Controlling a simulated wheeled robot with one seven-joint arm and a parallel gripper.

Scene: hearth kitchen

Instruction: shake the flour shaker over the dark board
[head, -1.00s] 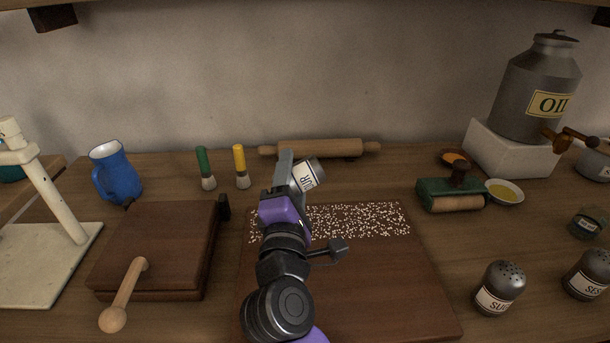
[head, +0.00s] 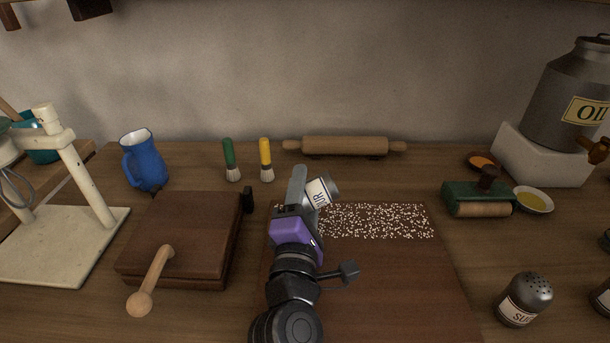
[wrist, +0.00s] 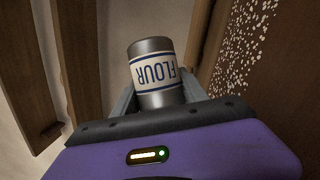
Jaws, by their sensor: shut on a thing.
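The flour shaker (head: 320,191) is a grey metal can with a white label. In the wrist view its label reads FLOUR and the shaker (wrist: 152,72) sits between the fingers. My gripper (head: 303,192) is shut on it and holds it tilted over the back left part of the dark board (head: 375,285). In the wrist view my gripper (wrist: 157,100) has a finger on each side of the can. White specks (head: 378,220) cover a band along the board's back part; the front part is bare. The shaker's top is hidden in the wrist view.
A sugar shaker (head: 524,300) stands right of the board. A wooden press (head: 185,235) with a handle is at left. Behind are a blue jug (head: 145,160), two brushes (head: 265,160) and a rolling pin (head: 345,146).

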